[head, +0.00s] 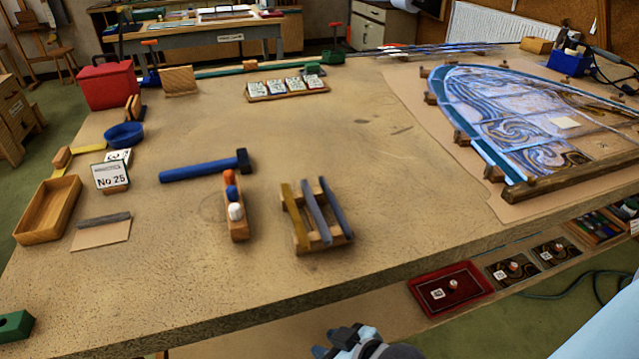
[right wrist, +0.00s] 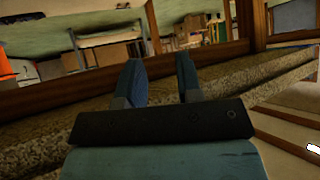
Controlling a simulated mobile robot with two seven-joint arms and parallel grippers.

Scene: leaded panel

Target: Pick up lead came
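Long thin grey strips (head: 435,49) that look like lead came lie in a bundle at the back right of the bench. Shorter grey strips (head: 316,211) and a yellowish one (head: 294,213) lie on a small wooden rack (head: 341,240) near the front; I cannot tell whether they are came. My right gripper (head: 345,342) is low at the bottom of the head view, in front of the bench edge and apart from all of these. In the right wrist view its two fingers (right wrist: 159,78) are apart with nothing between them. My left gripper is not in view.
The leaded panel (head: 540,120) lies at the right, with wooden blocks around it. A red tray (head: 450,290) is below the bench edge. The bench middle is clear.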

